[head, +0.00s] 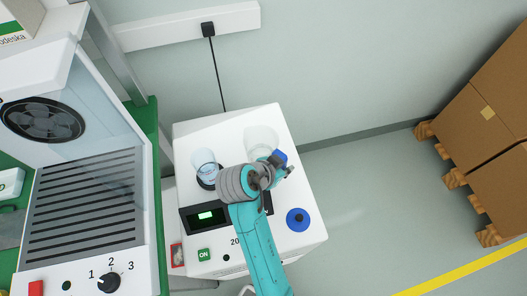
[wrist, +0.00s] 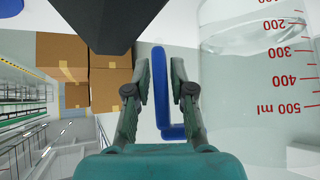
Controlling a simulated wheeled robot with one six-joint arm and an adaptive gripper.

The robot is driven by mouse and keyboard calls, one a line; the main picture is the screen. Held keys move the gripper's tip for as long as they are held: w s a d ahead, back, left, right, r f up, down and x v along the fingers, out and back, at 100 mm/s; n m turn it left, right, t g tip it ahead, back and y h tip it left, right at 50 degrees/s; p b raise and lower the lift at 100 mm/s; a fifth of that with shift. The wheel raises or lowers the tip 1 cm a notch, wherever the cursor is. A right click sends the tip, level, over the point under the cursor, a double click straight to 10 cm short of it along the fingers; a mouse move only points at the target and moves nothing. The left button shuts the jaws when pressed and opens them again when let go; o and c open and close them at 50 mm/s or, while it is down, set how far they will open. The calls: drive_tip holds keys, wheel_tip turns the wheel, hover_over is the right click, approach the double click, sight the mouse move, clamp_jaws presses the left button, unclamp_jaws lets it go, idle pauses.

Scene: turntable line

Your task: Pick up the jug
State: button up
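The jug (head: 261,138) is clear, with a blue handle (head: 279,157), and stands on the white machine top behind my gripper in the head view. In the wrist view the jug (wrist: 255,75) fills the right side, with red volume marks up to 500 ml. Its blue handle (wrist: 160,85) lies between my two fingers. My gripper (wrist: 160,68) is open around the handle, with a narrow gap on each side. In the head view my gripper (head: 284,168) and wrist hide the jug's lower part.
A clear beaker (head: 205,163) stands on a dark round plate left of the jug. The white machine (head: 185,130) has a lit display and a blue knob (head: 298,218). A vented fume hood (head: 85,200) stands at the left. Cardboard boxes (head: 490,95) are at the right, beyond open floor.

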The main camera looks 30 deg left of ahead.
clamp_jaws()
drive_tip(key=shift+r, duration=0.1)
